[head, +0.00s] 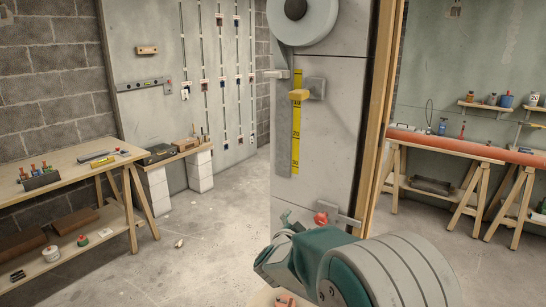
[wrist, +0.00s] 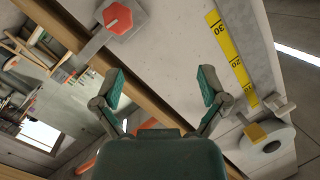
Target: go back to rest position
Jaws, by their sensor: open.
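My gripper (wrist: 161,82) is open and empty in the wrist view, its two teal-padded fingers spread wide apart. In the head view my arm reaches from the bottom right towards the grey panel (head: 335,150), and its fingers are partly hidden behind my wrist. The red knob (head: 322,218) on a grey plate is just beyond my wrist. It also shows in the wrist view as a red hexagon (wrist: 118,18), above the left finger and not between the fingers.
The panel carries a yellow scale (head: 297,140), an orange handle (head: 299,95) and a grey reel (head: 318,18). A wooden post (head: 384,100) edges it. A workbench (head: 75,170) stands left, another bench with a red pipe (head: 450,145) right. Floor between the left bench and panel is mostly clear.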

